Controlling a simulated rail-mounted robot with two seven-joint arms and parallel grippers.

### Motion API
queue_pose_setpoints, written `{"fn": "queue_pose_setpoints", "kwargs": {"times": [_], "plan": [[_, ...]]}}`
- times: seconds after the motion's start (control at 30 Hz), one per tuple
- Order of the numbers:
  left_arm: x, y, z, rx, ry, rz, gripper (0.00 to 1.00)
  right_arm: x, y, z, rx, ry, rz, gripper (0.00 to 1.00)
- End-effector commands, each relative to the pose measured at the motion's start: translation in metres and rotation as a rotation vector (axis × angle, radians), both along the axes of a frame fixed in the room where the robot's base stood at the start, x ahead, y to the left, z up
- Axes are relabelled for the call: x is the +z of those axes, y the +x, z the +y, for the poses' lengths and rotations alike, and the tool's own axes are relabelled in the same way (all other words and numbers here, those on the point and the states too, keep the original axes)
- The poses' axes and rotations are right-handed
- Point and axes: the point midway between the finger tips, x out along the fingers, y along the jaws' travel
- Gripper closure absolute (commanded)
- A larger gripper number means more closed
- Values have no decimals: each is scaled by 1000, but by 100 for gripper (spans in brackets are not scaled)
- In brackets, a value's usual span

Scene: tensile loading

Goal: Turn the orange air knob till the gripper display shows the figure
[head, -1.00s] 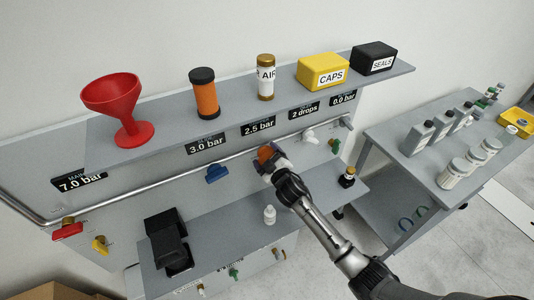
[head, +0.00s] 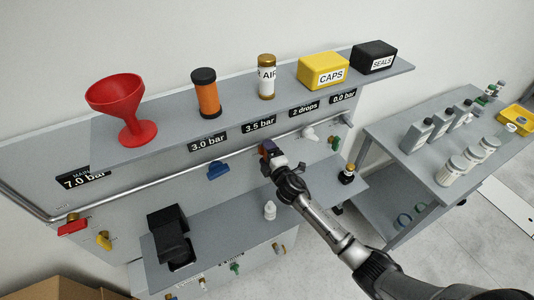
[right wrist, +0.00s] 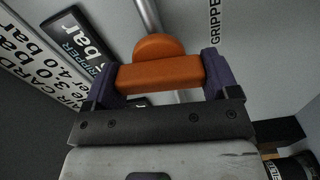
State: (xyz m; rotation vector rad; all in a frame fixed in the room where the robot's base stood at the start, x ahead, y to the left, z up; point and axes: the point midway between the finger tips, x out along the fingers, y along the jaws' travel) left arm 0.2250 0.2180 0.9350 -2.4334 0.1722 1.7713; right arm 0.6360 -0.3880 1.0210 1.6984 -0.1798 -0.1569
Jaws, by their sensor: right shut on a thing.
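The orange air knob (right wrist: 160,73) is between the two purple fingers of my right gripper (right wrist: 158,78) in the right wrist view, and the fingers are shut on it. In the head view my right gripper (head: 268,150) is at the wall panel and hides most of the knob. The gripper display (head: 258,124) above it reads 3.5 bar. In the right wrist view this display (right wrist: 80,40) shows the words GRIPPER and bar, with its figure out of clear sight. My left gripper is not in view.
A white card (right wrist: 32,58) with a 4.0 bar line is partly seen in the right wrist view. A blue handle (head: 218,170) is left of my gripper, a white one (head: 309,133) right. Other displays read 7.0 bar, 3.0 bar, 2 drops and 0.0 bar. A small white bottle (head: 270,210) stands below.

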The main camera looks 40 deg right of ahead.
Motion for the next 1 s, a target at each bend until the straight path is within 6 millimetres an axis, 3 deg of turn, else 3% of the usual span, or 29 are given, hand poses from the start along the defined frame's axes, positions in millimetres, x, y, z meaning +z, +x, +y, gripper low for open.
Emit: {"fn": "queue_pose_setpoints", "kwargs": {"times": [0.6, 0.63, 0.8, 1.0], "plan": [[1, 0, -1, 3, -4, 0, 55, -1, 0, 0, -1, -33, 9, 43], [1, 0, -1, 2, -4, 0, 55, -1, 0, 0, -1, -33, 9, 17], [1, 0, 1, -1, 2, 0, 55, -1, 0, 0, -1, -32, 8, 1], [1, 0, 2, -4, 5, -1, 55, 0, 0, 0, 0, -32, 8, 0]]}}
